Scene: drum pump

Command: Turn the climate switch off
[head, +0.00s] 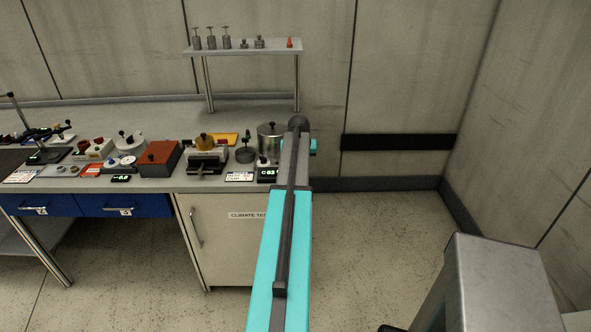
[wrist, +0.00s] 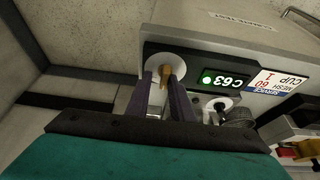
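In the wrist view, a small orange-brown lever (wrist: 164,76) stands out from a round white plate (wrist: 176,62). I take it to be the climate switch. A black display (wrist: 224,81) beside it reads C63 and has a lit green dot. My gripper (wrist: 164,82) is open, with its two dark fingers on either side of the lever and a visible gap between them. I cannot tell whether a finger touches it. In the head view the display (head: 268,173) shows at the bench's front edge, and my arm hides the switch and fingers.
The bench carries a white label (head: 239,177), a metal pot (head: 269,138), an orange-brown box (head: 159,158) and other small devices. A raised shelf (head: 243,48) stands behind. The cabinet (head: 222,240) below has a climate label. Floor to the right is clear up to a grey block (head: 500,275).

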